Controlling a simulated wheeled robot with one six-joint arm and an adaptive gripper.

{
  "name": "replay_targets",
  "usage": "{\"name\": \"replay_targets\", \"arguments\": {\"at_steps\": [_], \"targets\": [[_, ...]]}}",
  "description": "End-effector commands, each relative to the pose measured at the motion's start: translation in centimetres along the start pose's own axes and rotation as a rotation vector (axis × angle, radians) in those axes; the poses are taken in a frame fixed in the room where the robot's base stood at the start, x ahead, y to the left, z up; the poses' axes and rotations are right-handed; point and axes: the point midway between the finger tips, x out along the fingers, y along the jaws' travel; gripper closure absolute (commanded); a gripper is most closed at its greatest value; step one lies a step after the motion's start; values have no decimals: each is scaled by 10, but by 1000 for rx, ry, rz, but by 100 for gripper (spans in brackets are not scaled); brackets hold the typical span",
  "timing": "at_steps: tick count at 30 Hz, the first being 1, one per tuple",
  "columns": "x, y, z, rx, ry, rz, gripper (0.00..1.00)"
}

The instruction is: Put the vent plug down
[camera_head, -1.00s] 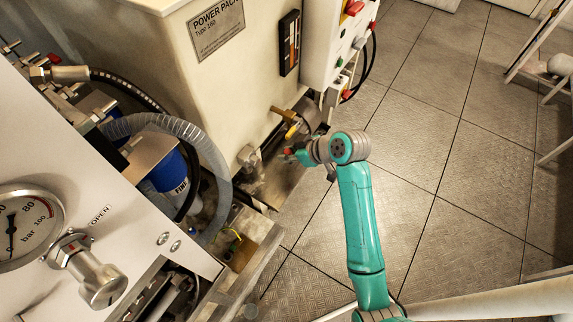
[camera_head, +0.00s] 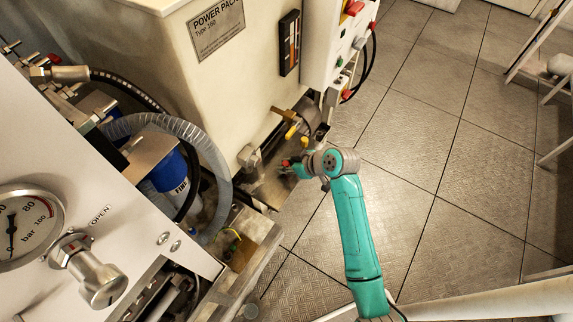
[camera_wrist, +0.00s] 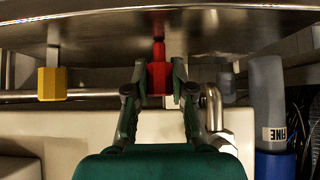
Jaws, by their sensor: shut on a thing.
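The red vent plug (camera_wrist: 157,76) is between the two fingers of my gripper (camera_wrist: 157,88) in the wrist view. The fingers are shut on its sides. Its narrow stem points to the top of that view, against a dark metal surface (camera_wrist: 200,35); I cannot tell if they touch. In the head view my gripper (camera_head: 297,168) is low beside the cream power pack, over the metal ledge at its foot. Only a small red bit of the plug (camera_head: 285,162) shows there at the fingertips.
A yellow-handled valve (camera_head: 290,131) and metal fittings (camera_head: 248,157) are close to my gripper. A grey hose (camera_head: 215,165) and blue filter (camera_head: 170,172) stand to the left. The pressure gauge (camera_head: 25,228) is front left. The tiled floor (camera_head: 440,150) on the right is largely clear.

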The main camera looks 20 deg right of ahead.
Motion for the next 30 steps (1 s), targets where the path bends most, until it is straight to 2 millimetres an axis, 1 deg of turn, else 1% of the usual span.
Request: {"name": "replay_targets", "arguments": {"at_steps": [1,2,3,4,14,17,20,30], "targets": [[1,0,1,1,0,0,99],[1,0,1,0,0,0,70],[1,0,1,0,0,0,60],[1,0,1,0,0,0,52],[0,0,0,0,0,0,52],[-6,0,-1,1,0,0,52],[-19,1,0,2,0,2,52],[-86,1,0,2,1,3,52]]}}
